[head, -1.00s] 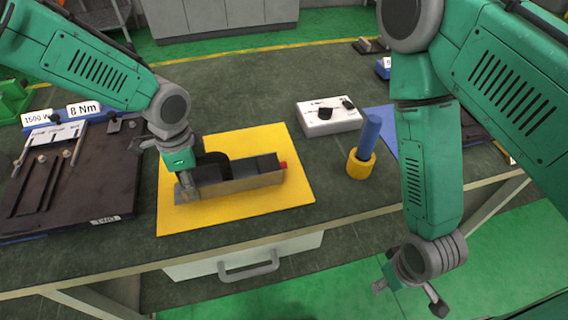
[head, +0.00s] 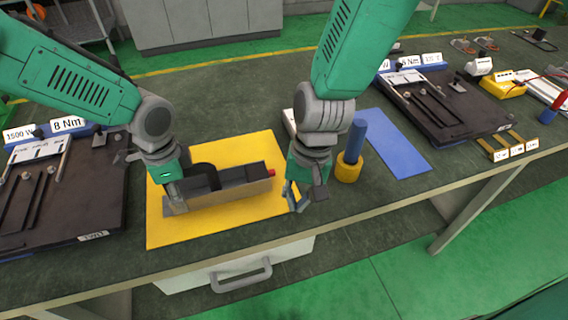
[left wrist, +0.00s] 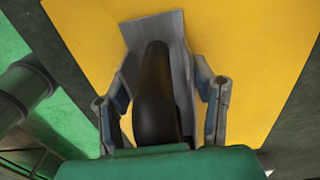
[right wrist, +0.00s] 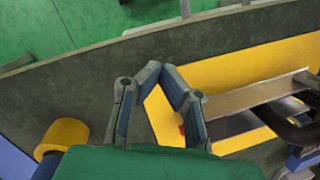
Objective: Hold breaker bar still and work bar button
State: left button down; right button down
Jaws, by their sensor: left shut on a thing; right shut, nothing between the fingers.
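The breaker bar (head: 228,188) is a grey channel-shaped piece with a dark arched handle (left wrist: 155,95); it lies on a yellow mat (head: 165,232). A small red button (head: 271,173) is at its right end in the head view. My left gripper (head: 172,200) is shut on the bar's left end, fingers on both sides of the dark handle. My right gripper (head: 298,205) is shut and empty, just right of the button end, over the mat's right edge. In the right wrist view the bar (right wrist: 255,95) and a bit of the red button (right wrist: 181,130) show beside its fingers.
A blue cylinder (head: 355,140) stands in a yellow ring holder (head: 348,170) close to the right of my right gripper. A white box (head: 289,122) is mostly hidden behind that arm. Dark fixture boards (head: 70,200) lie at left and right (head: 455,100). A blue mat (head: 400,145) is clear.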

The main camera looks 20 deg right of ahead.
pick_arm(q)
jog(key=shift+d, duration=0.5)
jog(key=shift+w+a, duration=0.1)
jog(key=shift+a, duration=0.2)
pick_arm(e)
jog(key=w+d+r+m+y, duration=0.1)
jog(key=w+d+r+m, duration=0.2)
jog(key=w+d+m, duration=0.1)
jog(key=w+d+r+m+t+y, duration=0.1)
jog(key=w+d+r+m, duration=0.3)
jog(key=w+m, duration=0.3)
jog(key=shift+w+d+m, duration=0.25)
jog(key=shift+d+m, duration=0.35)
jog(key=shift+m, duration=0.5)
jog(key=shift+r, duration=0.15)
